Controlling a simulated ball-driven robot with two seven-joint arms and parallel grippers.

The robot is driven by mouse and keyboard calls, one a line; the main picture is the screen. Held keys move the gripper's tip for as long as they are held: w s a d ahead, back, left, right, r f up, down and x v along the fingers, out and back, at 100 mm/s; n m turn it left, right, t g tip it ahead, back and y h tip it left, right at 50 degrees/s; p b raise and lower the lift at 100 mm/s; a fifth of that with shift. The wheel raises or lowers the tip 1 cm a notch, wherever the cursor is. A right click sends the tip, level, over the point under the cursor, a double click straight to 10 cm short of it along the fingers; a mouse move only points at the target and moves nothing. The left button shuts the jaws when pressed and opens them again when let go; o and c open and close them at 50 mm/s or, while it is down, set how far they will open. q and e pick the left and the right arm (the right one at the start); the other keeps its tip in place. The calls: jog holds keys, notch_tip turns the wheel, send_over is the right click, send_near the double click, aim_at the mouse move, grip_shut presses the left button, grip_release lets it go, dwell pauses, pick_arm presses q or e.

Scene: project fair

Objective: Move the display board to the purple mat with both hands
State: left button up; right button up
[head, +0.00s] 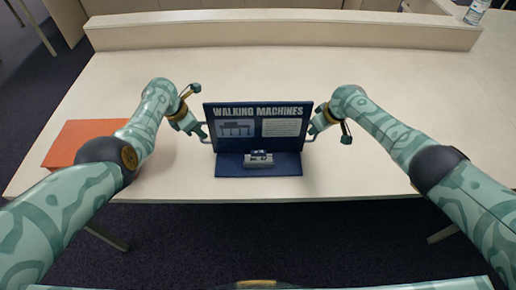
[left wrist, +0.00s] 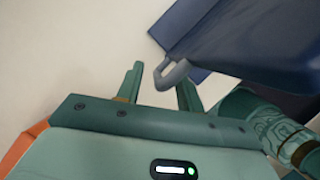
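The dark blue display board (head: 258,133), titled "WALKING MACHINES", stands upright near the table's front edge. It has a grey handle on each side, and a small grey model (head: 259,158) sits on its base. My left gripper (head: 199,130) is at the board's left handle. In the left wrist view its fingers (left wrist: 160,76) are apart, with the grey handle (left wrist: 171,75) between their tips, closer to the right finger. My right gripper (head: 318,128) is at the right handle; its fingers are too small to read. I see no purple mat in either view.
An orange block (head: 82,143) lies on the table (head: 370,85) at the left, close to my left arm. A low cream ledge (head: 285,32) runs along the back, with a clear bottle (head: 476,12) beyond its right end. The table behind and right of the board is clear.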

pick_arm(q)
jog(key=shift+w+d, duration=0.1)
pick_arm(e)
jog(key=shift+w+d, duration=0.1)
pick_arm(q)
grip_shut()
pick_arm(e)
grip_shut()
dwell(1.0)
